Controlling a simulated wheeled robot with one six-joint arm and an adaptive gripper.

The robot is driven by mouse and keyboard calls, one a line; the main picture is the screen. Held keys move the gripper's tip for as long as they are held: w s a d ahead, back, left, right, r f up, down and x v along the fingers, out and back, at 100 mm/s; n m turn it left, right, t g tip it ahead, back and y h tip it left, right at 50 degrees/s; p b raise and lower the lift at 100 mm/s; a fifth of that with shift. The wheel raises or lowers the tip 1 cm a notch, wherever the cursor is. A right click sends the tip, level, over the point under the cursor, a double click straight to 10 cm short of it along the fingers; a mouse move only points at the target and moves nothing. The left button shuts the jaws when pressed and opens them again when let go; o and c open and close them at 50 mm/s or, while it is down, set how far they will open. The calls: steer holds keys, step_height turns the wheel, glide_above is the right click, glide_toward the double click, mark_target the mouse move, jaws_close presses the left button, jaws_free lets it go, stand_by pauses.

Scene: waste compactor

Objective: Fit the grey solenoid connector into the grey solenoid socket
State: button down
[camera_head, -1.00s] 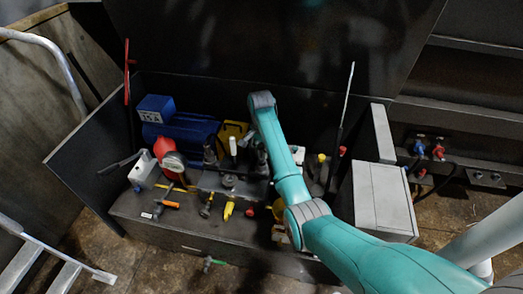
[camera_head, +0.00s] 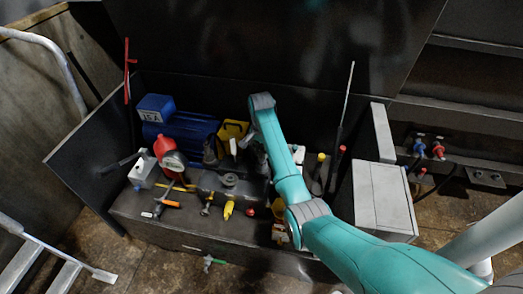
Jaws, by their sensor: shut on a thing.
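My gripper (camera_head: 258,158) is small and dark in the head view, partly hidden behind my teal arm link. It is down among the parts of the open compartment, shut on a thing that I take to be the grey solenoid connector. The connector is too small and covered to make out clearly. A small pale piece (camera_head: 246,141) shows just left of the arm. I cannot pick out the grey solenoid socket for certain among the dark and grey fittings, nor tell whether the connector touches it.
A blue motor (camera_head: 190,131) stands at the back left, with a red gauge-like part (camera_head: 167,151) in front. A yellow part (camera_head: 236,130) is beside the gripper. An orange-handled tool (camera_head: 167,204) lies on the front ledge. A grey box (camera_head: 384,197) stands right.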

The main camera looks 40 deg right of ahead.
steer(key=shift+f, duration=1.3)
stand_by(0.4)
steer(key=c, duration=0.8)
jaws_free()
steer(key=shift+c, duration=0.5)
steer(key=shift+r, duration=0.15)
steer(key=shift+r, duration=3.4)
